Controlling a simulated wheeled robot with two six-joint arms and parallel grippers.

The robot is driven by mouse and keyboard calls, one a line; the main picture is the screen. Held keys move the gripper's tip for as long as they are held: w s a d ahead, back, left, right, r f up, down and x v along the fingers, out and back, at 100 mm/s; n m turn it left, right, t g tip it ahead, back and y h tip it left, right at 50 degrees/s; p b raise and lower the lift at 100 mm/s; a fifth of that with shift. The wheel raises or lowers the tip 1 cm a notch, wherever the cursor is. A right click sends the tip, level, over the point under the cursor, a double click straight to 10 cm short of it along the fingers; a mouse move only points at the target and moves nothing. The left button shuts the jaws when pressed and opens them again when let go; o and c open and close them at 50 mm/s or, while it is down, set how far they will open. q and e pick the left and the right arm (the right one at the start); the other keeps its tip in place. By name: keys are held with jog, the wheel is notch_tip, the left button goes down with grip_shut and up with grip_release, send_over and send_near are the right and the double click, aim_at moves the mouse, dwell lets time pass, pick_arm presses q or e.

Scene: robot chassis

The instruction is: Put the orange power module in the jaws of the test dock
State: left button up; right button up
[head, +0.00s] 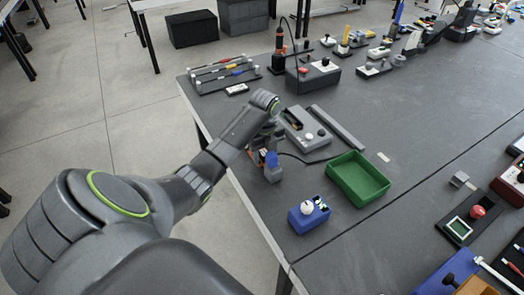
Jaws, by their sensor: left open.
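My left gripper (266,160) is open, pointing down over the near left part of the dark table. A small grey block with blue and reddish-orange parts (271,160) is at its fingers; the gripper partly hides it. I cannot tell whether this is the orange power module or part of a dock. A grey device with round buttons and a dark slot (307,130) lies just behind and right of the gripper; I cannot tell whether it is the test dock. An orange piece (478,287) shows at the bottom right edge, partly cut off. My right gripper is not in view.
A green open tray (357,178) and a blue box with a white knob (308,213) stand right of the gripper. A dark box with a red button (312,75) and a rack of tools (222,74) are farther back.

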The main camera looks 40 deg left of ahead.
pick_arm(q)
jog(key=shift+c, duration=0.4)
grip_shut()
jog(key=shift+r, duration=0.1)
notch_tip(320, 180, up, 6)
jog(key=shift+f, duration=0.1)
notch_tip(320, 180, up, 2)
jog(key=p, duration=0.2)
jog(key=shift+r+p, duration=0.25)
jog(key=shift+p, duration=0.1)
jog(key=shift+r+p, duration=0.8)
jog(key=shift+p, duration=0.05)
